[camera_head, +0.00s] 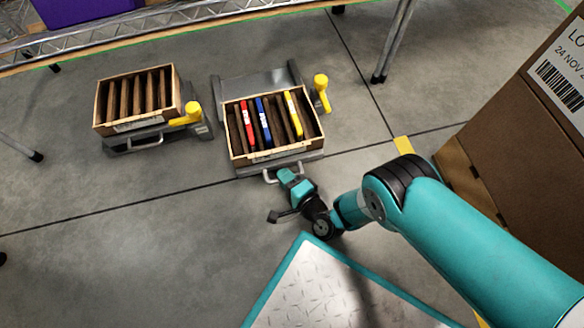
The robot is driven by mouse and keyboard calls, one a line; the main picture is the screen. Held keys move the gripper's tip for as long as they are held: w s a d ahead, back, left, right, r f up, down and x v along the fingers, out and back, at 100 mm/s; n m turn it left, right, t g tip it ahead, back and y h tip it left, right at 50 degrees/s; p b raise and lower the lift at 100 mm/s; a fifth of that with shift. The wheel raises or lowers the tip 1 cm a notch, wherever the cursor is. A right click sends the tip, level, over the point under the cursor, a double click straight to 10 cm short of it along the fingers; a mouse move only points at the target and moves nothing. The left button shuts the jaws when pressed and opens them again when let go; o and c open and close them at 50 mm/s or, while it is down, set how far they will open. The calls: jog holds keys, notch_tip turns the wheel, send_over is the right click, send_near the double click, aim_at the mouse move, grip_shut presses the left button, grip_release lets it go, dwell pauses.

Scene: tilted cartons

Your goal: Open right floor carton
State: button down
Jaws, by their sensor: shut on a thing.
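The right floor carton (236,143) is an open-topped wooden box with upright dark dividers. Red, blue and yellow items stand in its slots. It sits on a grey tray or base with a pale metal handle (266,177) at its near edge. The grey frame (255,82) shows bare behind the carton. A yellow lever (321,90) stands at its right. My gripper (283,174) is at the right part of the handle and shut on it. The fingers are small and partly hidden by the gripper body.
A left carton (98,113) with empty-looking slots sits on a similar base with a yellow lever (188,114). Metal rack legs (395,42) stand behind. Large brown boxes (535,125) are at right. Open floor (130,240) lies at near left.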

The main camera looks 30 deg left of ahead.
jog(key=shift+w+d, duration=0.1)
jog(key=c, duration=1.2)
grip_release()
jog(key=shift+o, duration=0.3)
jog(key=o, duration=0.8)
jog(key=r+p, duration=0.3)
jog(key=r, duration=0.1)
jog(key=r+p, duration=0.3)
jog(key=r, duration=0.2)
jog(key=r+p, duration=0.4)
jog(key=shift+w+a+r, duration=0.15)
jog(key=shift+a+r, duration=0.15)
notch_tip(320, 180, up, 3)
jog(key=shift+d+f+p, duration=0.15)
jog(key=shift+f+p, duration=0.05)
jog(key=shift+p, duration=0.45)
jog(key=c, duration=0.8)
jog(key=r+p, duration=0.1)
jog(key=r, duration=0.1)
jog(key=r+p, duration=0.1)
jog(key=r, duration=0.1)
jog(key=shift+s+d, duration=0.1)
jog(key=shift+s, duration=0.1)
jog(key=shift+f, duration=0.1)
